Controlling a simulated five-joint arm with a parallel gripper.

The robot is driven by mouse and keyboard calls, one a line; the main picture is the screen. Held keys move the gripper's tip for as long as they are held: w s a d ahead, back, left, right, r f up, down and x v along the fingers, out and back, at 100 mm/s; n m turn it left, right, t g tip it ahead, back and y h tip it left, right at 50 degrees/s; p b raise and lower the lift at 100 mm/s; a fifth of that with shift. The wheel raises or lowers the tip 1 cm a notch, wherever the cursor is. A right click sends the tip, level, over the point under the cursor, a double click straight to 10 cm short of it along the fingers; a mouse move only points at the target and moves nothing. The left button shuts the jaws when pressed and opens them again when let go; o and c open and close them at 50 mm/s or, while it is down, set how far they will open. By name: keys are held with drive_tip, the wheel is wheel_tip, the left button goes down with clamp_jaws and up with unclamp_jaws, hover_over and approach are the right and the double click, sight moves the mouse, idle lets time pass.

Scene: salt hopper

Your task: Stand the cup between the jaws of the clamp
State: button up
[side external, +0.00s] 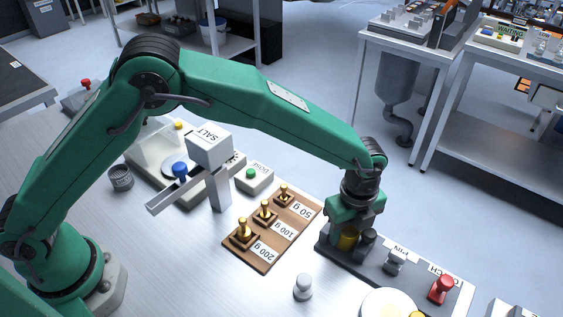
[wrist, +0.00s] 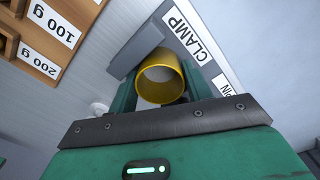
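The yellow cup (side external: 348,240) is low between the fingers of my gripper (side external: 352,222) in the side view. In the wrist view the cup (wrist: 160,78) shows as an open yellow ring with a pale inside. The green fingers of my gripper (wrist: 158,92) lie against both its sides. The dark clamp base (side external: 328,246) is under my gripper. In the wrist view the grey clamp (wrist: 137,47) is just beyond the cup, beside the CLAMP label (wrist: 187,36). My fingers hide part of the clamp, and I cannot tell whether the cup rests on its base.
A wooden board (side external: 247,255) with brass weights lies left of the clamp. A grey pin (side external: 395,262) and a red knob (side external: 443,289) stand to its right. The salt hopper (side external: 209,148) and a small grey tin (side external: 120,178) are further left. A white knob (side external: 303,287) stands in front.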

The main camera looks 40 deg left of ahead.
drive_tip(key=shift+r, duration=0.15)
wheel_tip(320, 180, up, 12)
idle(0.7)
idle(0.5)
